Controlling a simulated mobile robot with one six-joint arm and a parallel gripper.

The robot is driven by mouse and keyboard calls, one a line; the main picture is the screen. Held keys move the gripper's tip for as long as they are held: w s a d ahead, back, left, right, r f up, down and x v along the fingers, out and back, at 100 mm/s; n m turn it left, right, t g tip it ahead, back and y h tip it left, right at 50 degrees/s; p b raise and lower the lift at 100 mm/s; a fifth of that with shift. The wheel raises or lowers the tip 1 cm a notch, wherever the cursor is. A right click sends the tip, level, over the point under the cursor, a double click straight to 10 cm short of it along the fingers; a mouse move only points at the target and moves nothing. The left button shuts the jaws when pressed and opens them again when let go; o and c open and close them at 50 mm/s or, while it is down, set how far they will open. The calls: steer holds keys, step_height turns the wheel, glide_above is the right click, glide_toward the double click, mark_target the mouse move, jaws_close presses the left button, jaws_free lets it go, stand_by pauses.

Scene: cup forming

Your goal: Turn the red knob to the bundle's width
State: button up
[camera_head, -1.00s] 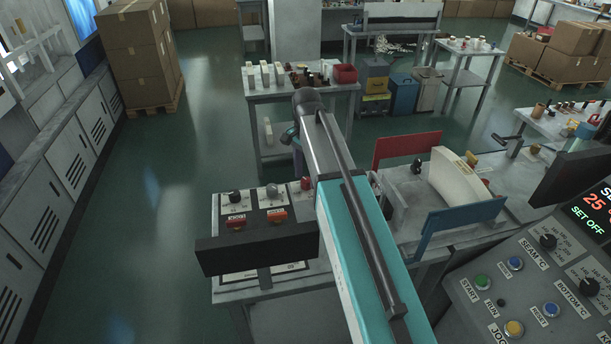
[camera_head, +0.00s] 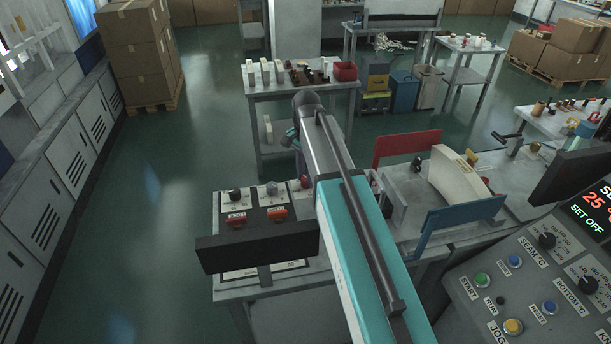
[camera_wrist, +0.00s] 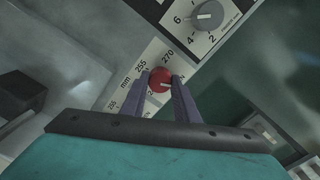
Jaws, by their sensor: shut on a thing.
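The red knob (camera_wrist: 160,80) is in the middle of the wrist view, on a white dial plate (camera_wrist: 135,92) with "mm", "255" and "270" printed around it. My gripper (camera_wrist: 161,86) is shut on the knob, with one finger on each side of it. The knob's pale pointer mark shows at its right side; the exact value it points to is unclear. In the head view the red knob (camera_head: 307,183) is partly hidden behind my arm. A cream-coloured curved stack (camera_head: 455,179), perhaps the bundle, stands between a red plate (camera_head: 407,149) and a blue plate (camera_head: 460,222).
A grey knob (camera_wrist: 208,15) with a numbered scale sits above the red one in the wrist view. In the head view a dark panel (camera_head: 257,248) stands in front of the dial bench. A control console (camera_head: 530,285) is at the lower right. Open floor lies to the left.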

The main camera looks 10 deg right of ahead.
steer(key=shift+n, duration=0.4)
